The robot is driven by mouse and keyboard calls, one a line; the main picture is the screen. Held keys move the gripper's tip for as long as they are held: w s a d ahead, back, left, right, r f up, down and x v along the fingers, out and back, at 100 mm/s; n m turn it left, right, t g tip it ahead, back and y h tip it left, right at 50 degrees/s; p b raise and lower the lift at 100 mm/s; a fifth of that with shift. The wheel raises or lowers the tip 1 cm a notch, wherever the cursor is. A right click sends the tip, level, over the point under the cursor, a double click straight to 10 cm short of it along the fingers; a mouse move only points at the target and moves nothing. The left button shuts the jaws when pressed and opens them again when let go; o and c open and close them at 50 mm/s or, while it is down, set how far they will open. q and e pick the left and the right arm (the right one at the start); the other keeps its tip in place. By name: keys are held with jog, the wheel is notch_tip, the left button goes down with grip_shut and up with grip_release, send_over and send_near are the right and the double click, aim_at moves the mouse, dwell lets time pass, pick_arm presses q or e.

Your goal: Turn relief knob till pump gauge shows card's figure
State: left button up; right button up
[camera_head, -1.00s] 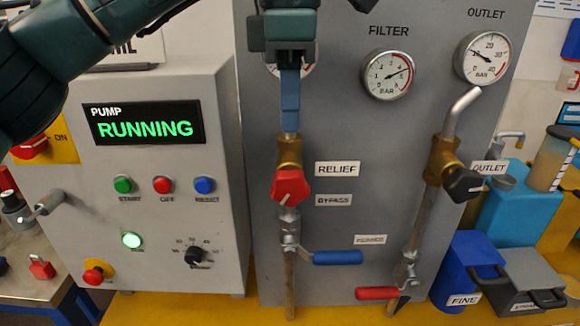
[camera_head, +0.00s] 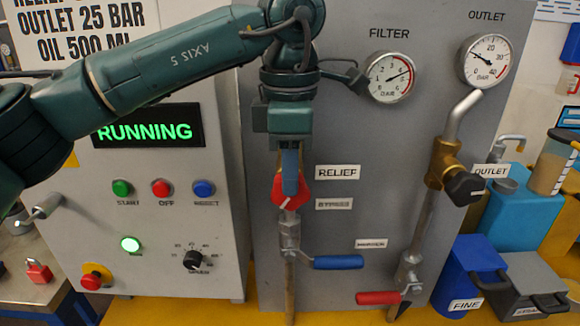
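The red relief knob (camera_head: 278,197) sits on a brass valve on the grey panel, next to the RELIEF label (camera_head: 338,172). My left gripper (camera_head: 290,188) comes down from above, its blue finger in front of the knob and hiding its middle. The finger shows edge-on, so I cannot tell whether it grips the knob. The pump gauge is not visible; my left arm covers the panel above the knob. The card (camera_head: 75,30) at top left reads "OUTLET 25 BAR" and "OIL 500 ML"; its relief line is cut off. My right gripper is out of view.
The filter gauge (camera_head: 390,78) and outlet gauge (camera_head: 484,61) are right of my arm. A blue-handled valve (camera_head: 338,262) and a red-handled valve (camera_head: 378,298) sit low on the panel. The pump box display (camera_head: 148,132) reads RUNNING. A black outlet knob (camera_head: 464,188) is at right.

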pick_arm(q)
grip_shut()
jog(key=shift+a+f+h+b, duration=0.1)
jog(key=shift+f+h+b, duration=0.15)
jog(key=shift+b, duration=0.25)
jog(key=h+b, duration=0.2)
jog(key=b, duration=0.1)
jog(key=shift+a+f, duration=0.25)
jog(key=shift+a, duration=0.15)
jog(key=shift+a+h+b, duration=0.2)
jog(key=shift+h+b, duration=0.35)
jog(key=shift+a+r+h+b, duration=0.15)
jog(key=shift+h+b, duration=0.5)
jog(key=shift+h, duration=0.05)
jog(key=shift+r, duration=0.2)
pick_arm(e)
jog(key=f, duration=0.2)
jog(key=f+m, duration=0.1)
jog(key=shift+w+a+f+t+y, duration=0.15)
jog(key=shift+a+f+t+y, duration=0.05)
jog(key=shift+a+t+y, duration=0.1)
pick_arm(q)
jog(key=shift+o, duration=1.2)
grip_release()
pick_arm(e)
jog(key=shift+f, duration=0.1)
